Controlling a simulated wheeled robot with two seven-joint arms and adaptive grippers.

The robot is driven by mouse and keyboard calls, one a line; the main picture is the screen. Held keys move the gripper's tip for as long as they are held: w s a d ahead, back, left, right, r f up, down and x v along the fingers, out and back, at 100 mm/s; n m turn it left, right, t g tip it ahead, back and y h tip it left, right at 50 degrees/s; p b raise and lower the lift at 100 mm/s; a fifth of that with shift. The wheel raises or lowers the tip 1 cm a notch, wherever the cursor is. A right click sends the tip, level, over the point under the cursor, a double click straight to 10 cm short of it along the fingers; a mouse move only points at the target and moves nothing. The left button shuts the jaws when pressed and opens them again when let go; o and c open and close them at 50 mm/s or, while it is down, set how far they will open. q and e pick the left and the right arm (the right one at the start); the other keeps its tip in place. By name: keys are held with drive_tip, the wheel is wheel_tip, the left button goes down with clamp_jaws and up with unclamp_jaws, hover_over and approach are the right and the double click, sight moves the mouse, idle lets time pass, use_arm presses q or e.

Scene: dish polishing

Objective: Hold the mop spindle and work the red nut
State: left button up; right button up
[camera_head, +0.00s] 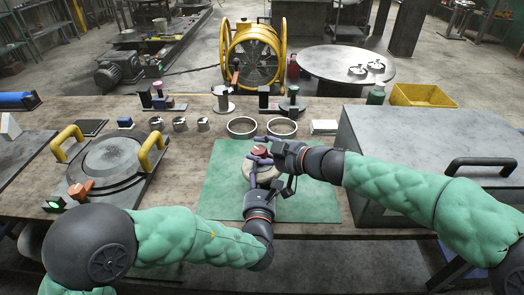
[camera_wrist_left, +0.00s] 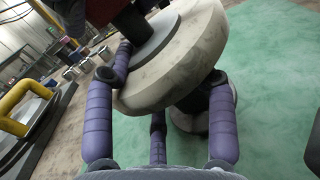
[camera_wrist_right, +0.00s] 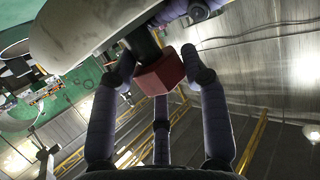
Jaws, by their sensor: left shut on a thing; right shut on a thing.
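The cream mop disc (camera_head: 240,170) is over the green mat (camera_head: 225,190), partly hidden by my grippers; it fills the top of the left wrist view (camera_wrist_left: 190,55). Its dark spindle (camera_wrist_right: 141,45) carries the red nut (camera_wrist_right: 160,74), which also shows in the head view (camera_head: 260,152). My left gripper (camera_head: 259,174) is shut on the mop spindle, with one finger by the grey flange above the disc and another below it; the exact contact is partly hidden. My right gripper (camera_head: 261,150) is shut on the red nut, with fingers on either side of it.
A large grey box (camera_head: 420,135) with a black handle stands right of the mat. Two metal rings (camera_head: 242,127) and several small cups (camera_head: 180,124) lie behind it. A round plate with yellow handles (camera_head: 112,160) is at the left.

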drive_tip(key=shift+r+m+t+h, duration=0.15)
drive_tip(key=shift+m+t+h, duration=0.25)
drive_tip(key=shift+t, duration=0.1)
drive_tip(key=o, duration=0.9)
drive_tip(key=shift+o, duration=0.8)
drive_tip(key=shift+s+d, duration=0.1)
drive_tip(key=shift+s, duration=0.05)
drive_tip(key=v, duration=1.2)
